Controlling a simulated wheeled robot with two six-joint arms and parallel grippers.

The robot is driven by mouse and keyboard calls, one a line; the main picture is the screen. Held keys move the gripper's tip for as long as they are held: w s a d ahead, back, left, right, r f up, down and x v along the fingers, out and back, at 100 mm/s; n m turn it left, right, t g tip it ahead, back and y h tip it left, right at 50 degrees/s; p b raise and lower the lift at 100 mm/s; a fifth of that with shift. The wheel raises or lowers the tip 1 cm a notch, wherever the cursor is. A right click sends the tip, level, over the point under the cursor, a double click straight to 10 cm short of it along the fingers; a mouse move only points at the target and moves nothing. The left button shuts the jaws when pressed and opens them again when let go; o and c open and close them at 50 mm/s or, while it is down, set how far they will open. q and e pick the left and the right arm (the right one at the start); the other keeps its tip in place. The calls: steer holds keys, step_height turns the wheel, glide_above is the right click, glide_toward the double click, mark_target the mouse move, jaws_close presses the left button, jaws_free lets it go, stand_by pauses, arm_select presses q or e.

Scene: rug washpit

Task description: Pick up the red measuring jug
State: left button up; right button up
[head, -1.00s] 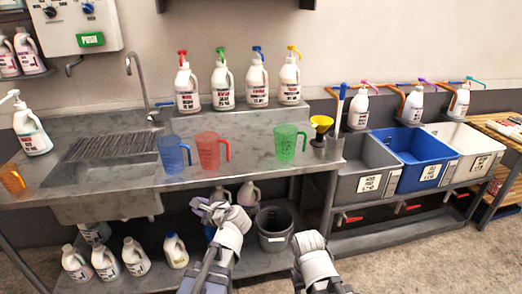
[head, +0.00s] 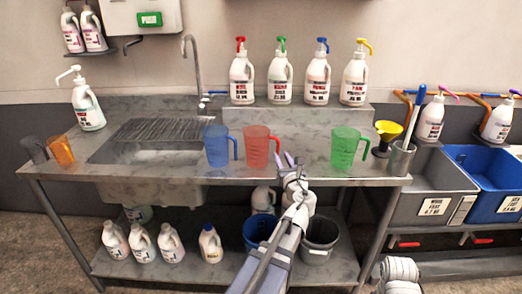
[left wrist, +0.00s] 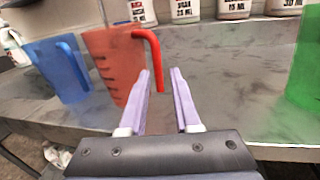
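The red measuring jug (head: 257,146) stands upright on the metal counter, between the blue jug (head: 216,146) and the green jug (head: 345,149). Its handle points to the right. In the left wrist view the red jug (left wrist: 115,62) is just ahead, with its handle near the fingertips. My left gripper (head: 289,160) is in front of the counter edge, to the right of the red jug. In the left wrist view its fingers (left wrist: 160,80) are apart with nothing gripped between them. Only part of my right arm shows at the bottom right; its fingers are not visible.
An orange jug (head: 61,151) stands at the left by the sink (head: 155,153). Several pump bottles stand on the raised shelf (head: 285,118) behind. A yellow funnel (head: 387,131) and a steel holder (head: 401,158) are at the counter's right end. Buckets and bottles sit below.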

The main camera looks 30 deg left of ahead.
mark_target(278, 151)
arm_select(q)
steer(key=shift+f+x, duration=0.15)
steer(key=shift+x, duration=1.15)
steer(key=shift+f+x, duration=0.1)
steer(key=shift+x, duration=1.2)
steer(key=shift+s+a, duration=0.1)
steer(key=shift+c, duration=0.3)
jaws_close()
